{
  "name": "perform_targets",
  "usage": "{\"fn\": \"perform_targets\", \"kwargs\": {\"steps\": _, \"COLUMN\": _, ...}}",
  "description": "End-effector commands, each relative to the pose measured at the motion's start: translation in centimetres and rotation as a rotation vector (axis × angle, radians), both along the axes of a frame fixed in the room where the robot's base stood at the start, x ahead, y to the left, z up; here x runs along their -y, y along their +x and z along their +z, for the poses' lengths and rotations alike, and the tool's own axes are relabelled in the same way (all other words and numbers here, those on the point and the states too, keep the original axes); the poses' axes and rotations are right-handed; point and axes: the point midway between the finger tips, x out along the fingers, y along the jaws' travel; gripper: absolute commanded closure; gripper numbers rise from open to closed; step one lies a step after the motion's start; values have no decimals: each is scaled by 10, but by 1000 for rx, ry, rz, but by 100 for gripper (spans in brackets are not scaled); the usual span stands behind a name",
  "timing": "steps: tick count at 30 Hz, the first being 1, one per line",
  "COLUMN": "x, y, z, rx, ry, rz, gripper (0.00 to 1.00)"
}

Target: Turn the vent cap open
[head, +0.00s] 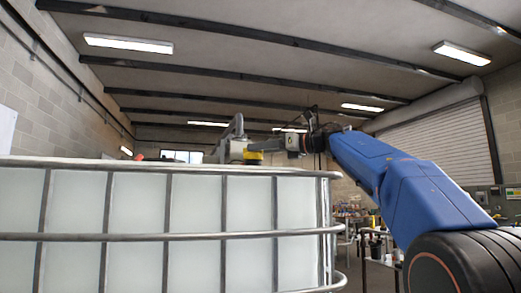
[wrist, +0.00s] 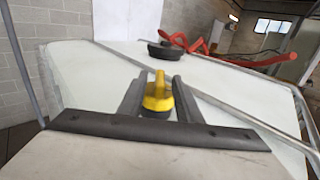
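The yellow vent cap (wrist: 157,93), with a raised grip on a dark round base, sits on the pale top of the tank in the wrist view. My gripper (wrist: 159,80) has its two dark fingers apart, one on each side of the cap. A gap shows on both sides, and I see no clear contact. In the head view the end of my arm reaches over the top of the white caged tank (head: 140,200). A yellow patch shows there, but I cannot tell whether it is the cap.
A wide black lid (wrist: 171,51) lies farther back on the tank top, with red bars (wrist: 245,61) behind it. A metal rail (wrist: 225,100) crosses the top diagonally. A grey block wall (head: 30,90) stands at the left.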

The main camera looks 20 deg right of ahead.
Motion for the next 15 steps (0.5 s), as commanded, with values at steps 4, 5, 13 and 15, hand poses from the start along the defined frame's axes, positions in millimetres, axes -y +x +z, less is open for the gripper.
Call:
{"fn": "perform_targets", "kwargs": {"steps": 4, "x": 0, "y": 0, "z": 0, "rx": 0, "ry": 0, "rz": 0, "gripper": 69}}
{"fn": "perform_targets", "kwargs": {"steps": 5, "x": 0, "y": 0, "z": 0, "rx": 0, "ry": 0, "rz": 0, "gripper": 69}}
{"fn": "perform_targets", "kwargs": {"steps": 13, "x": 0, "y": 0, "z": 0, "rx": 0, "ry": 0, "rz": 0, "gripper": 100}}
{"fn": "perform_targets", "kwargs": {"steps": 15, "x": 1, "y": 1, "z": -1, "rx": -1, "ry": -1, "rz": 6, "gripper": 100}}
